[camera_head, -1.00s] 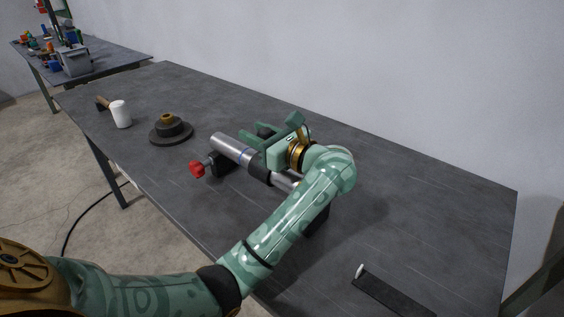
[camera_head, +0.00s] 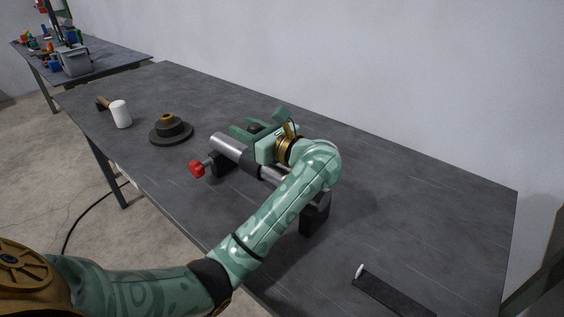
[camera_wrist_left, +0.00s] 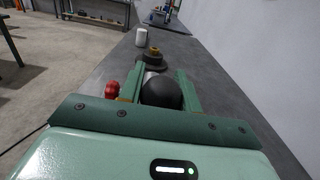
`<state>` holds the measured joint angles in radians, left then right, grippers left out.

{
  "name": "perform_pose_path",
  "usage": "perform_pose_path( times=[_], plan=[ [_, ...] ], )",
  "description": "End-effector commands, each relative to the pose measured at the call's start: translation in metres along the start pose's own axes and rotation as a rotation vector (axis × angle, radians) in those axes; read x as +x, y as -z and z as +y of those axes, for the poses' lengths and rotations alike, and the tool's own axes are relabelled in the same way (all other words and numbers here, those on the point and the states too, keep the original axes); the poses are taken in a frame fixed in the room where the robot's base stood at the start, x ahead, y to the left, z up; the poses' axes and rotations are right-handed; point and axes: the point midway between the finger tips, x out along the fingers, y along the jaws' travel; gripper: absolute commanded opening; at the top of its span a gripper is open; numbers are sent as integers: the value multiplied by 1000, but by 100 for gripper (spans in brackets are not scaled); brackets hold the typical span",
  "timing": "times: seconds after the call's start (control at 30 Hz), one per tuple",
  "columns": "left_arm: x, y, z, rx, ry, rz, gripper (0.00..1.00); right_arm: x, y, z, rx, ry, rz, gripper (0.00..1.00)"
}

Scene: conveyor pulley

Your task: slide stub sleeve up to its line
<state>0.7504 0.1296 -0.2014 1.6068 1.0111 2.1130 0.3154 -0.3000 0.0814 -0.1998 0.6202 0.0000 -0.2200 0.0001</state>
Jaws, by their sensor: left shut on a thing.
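A silver shaft (camera_head: 226,144) lies across dark supports in the middle of the table. A black sleeve (camera_head: 252,164) sits around it, partly covered by my left gripper (camera_head: 254,128). A rounded black knob (camera_wrist_left: 161,93) is between the two green fingers in the left wrist view, and the gripper is shut on it above the shaft. The shaft's end left of the sleeve is bare. I cannot make out a line on it now; the gripper and sleeve may hide it. My right gripper is not in view.
A red hand knob (camera_head: 197,169) sticks out beside the shaft's left support. A dark stepped pulley (camera_head: 171,131) and a white-headed mallet (camera_head: 120,114) stand farther left. A black strip (camera_head: 392,296) lies at the front right.

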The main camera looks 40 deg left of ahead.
Motion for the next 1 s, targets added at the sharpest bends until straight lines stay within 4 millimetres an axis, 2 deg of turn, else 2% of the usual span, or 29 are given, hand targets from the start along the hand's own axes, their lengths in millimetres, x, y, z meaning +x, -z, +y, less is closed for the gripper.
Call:
perform_pose_path(
  times=[0.03, 0.1, 0.47, 1.0],
  plan=[
    [1, 0, 0, 0, -1, -1, 36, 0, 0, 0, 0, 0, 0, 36],
    [1, 0, 0, 0, -1, -1, 55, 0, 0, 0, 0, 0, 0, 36],
    [-4, 0, 0, 0, 1, 1, 55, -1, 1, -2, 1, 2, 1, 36],
    [-55, 1, 0, 1, 1, 2, 55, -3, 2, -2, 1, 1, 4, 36]
  ],
)
